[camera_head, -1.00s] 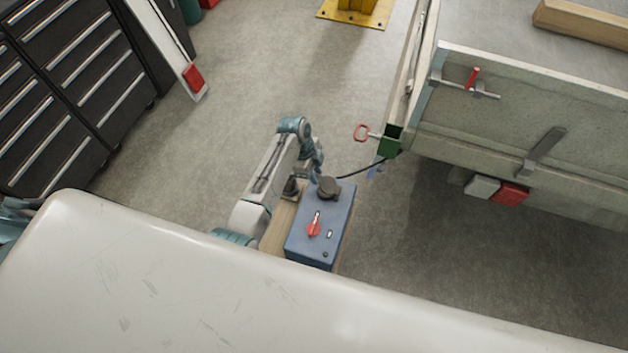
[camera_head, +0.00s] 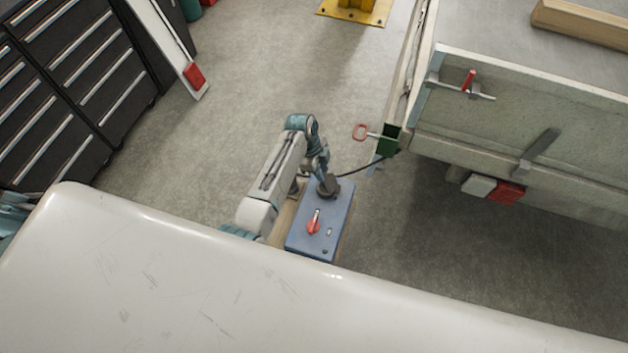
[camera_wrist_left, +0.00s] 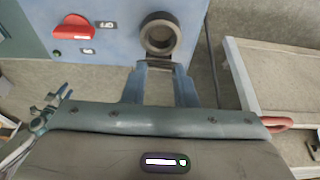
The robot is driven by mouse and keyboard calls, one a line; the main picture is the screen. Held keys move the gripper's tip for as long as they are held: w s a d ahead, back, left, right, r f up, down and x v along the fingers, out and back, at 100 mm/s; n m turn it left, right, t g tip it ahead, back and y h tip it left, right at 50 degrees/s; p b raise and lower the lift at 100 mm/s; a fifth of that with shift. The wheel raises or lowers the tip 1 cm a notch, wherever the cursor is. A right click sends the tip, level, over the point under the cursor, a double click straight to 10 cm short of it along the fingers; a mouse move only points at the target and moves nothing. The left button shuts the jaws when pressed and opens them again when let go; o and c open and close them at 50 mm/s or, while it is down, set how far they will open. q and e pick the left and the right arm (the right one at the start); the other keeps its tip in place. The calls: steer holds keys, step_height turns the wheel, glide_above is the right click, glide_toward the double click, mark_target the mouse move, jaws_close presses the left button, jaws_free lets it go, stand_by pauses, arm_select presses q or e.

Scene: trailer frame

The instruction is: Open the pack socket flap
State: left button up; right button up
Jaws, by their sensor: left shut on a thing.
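The pack is a blue box (camera_head: 325,240) low beside the trailer, with a red rotary switch (camera_head: 314,222) on its top face. The round socket (camera_wrist_left: 160,34) shows in the left wrist view as a dark ring with a grey centre. A small dark piece, seemingly the flap's edge (camera_wrist_left: 160,64), lies at the ring's near rim. My left gripper (camera_wrist_left: 160,68) is shut on it, one blue finger on either side. How far the flap is raised cannot be told. My right gripper is not clearly seen.
A dark cable (camera_head: 362,171) runs between pack and bracket. Drawer cabinets (camera_head: 80,80) stand at left. Open floor lies between.

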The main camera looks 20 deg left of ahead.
arm_select(q)
steer(key=shift+d+r+p, duration=0.75)
steer(key=shift+d+p, duration=0.05)
steer(key=shift+d, duration=0.4)
steer(key=shift+s+d+r+p, duration=0.1)
steer(key=shift+d+r+p, duration=0.15)
steer(key=shift+d, duration=1.1)
